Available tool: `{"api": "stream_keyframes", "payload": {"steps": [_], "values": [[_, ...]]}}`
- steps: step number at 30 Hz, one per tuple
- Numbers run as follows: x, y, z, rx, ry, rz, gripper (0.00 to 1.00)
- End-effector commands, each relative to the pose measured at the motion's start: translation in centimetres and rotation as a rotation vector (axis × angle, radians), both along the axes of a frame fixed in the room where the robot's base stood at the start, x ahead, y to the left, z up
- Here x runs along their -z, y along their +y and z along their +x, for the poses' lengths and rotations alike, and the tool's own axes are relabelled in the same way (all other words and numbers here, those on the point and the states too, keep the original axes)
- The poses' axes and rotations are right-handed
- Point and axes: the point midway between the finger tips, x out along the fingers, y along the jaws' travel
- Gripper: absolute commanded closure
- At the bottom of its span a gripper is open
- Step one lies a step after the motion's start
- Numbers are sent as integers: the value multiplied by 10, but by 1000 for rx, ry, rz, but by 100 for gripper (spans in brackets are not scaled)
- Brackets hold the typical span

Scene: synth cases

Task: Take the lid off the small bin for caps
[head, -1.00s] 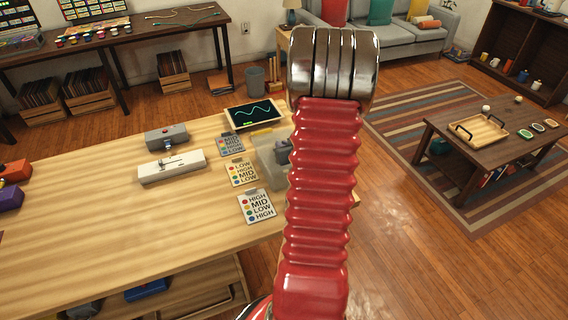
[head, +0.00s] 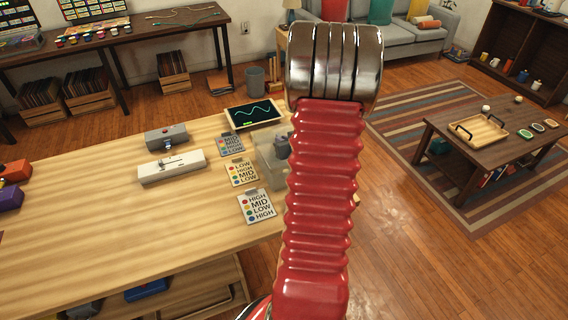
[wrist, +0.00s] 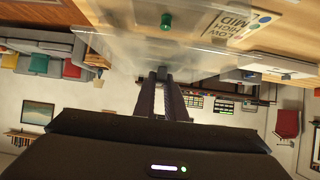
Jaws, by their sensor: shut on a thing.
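A clear see-through bin (head: 266,166) stands at the right end of the wooden table in the head view, partly hidden by my arm. In the wrist view my gripper (wrist: 166,78) has its two dark fingers close together at a clear, flat sheet (wrist: 60,50), which looks like the lid. The gripper is shut on it; the exact grip is hard to make out through the clear plastic. I cannot tell whether the lid touches the bin. A small green thing (wrist: 166,22) shows beyond the clear plastic. In the head view, my arm hides most of the gripper.
Label cards (head: 241,172) lie left of the bin, and a dark screen with a green wave (head: 254,113) stands behind it. A white device (head: 171,167) and a grey one (head: 167,136) lie farther left. The table's left front is clear.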

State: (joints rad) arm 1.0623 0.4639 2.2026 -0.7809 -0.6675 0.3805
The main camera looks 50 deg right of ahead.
Motion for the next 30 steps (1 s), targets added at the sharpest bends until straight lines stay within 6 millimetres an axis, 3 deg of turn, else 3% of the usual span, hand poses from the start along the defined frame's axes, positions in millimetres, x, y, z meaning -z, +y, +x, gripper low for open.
{"api": "stream_keyframes", "payload": {"steps": [11, 16, 20, 30], "values": [[-1, 2, 2, -3, 0, -1, 100], [-6, 16, 21, -25, 0, -1, 100], [-13, 41, 47, -58, -1, -2, 100], [-35, 132, 121, -164, -1, -1, 100]]}}
